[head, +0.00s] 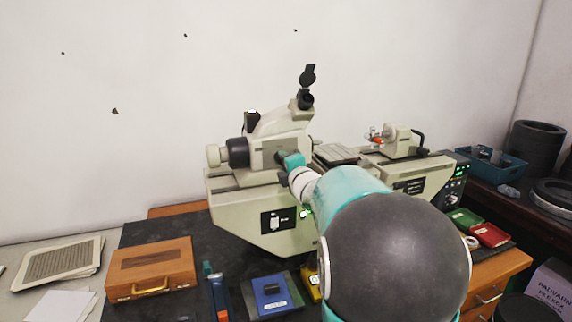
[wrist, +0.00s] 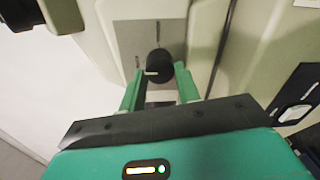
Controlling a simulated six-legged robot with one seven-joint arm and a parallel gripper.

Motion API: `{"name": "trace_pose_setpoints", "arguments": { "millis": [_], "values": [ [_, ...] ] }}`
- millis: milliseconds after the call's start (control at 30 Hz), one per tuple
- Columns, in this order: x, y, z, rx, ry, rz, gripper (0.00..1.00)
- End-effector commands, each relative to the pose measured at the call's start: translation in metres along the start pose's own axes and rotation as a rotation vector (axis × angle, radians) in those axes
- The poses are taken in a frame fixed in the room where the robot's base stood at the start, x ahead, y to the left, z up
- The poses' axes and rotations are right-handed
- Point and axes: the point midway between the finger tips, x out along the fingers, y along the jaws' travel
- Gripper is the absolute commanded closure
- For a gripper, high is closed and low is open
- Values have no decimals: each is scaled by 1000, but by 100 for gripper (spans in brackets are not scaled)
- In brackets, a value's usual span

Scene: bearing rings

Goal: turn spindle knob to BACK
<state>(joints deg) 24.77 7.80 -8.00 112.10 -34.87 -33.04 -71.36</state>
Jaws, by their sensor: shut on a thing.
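The spindle knob (wrist: 158,62) is a round black knob with a pale pointer mark, on a grey plate (wrist: 125,35) on the beige machine (head: 235,205). In the wrist view its pale mark points to the left. My gripper (wrist: 157,70) has its two green fingers on either side of the knob and is shut on it. In the head view my gripper (head: 289,162) reaches the machine's front below the microscope (head: 285,122). My arm hides the knob there, and no lettering around it is readable.
A large black knob (head: 238,152) sticks out on the machine's left. A wooden box (head: 150,268), a blue device (head: 268,295) and other items lie on the dark mat before the machine. A blue bin (head: 500,165) stands at right. White wall is behind.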

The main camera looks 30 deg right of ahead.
Motion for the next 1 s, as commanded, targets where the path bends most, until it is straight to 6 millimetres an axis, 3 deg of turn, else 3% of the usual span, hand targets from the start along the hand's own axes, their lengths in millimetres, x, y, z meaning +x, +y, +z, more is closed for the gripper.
{"name": "trace_pose_setpoints", "arguments": {
  "millis": [200,233,333,733,1000],
  "values": [
    [0,0,1,-1,-1,-1,90],
    [0,0,1,-1,-1,-1,64],
    [0,0,1,-1,-1,0,46],
    [-7,0,0,0,-1,-1,46],
    [-54,1,0,0,-1,2,46]
  ]
}}
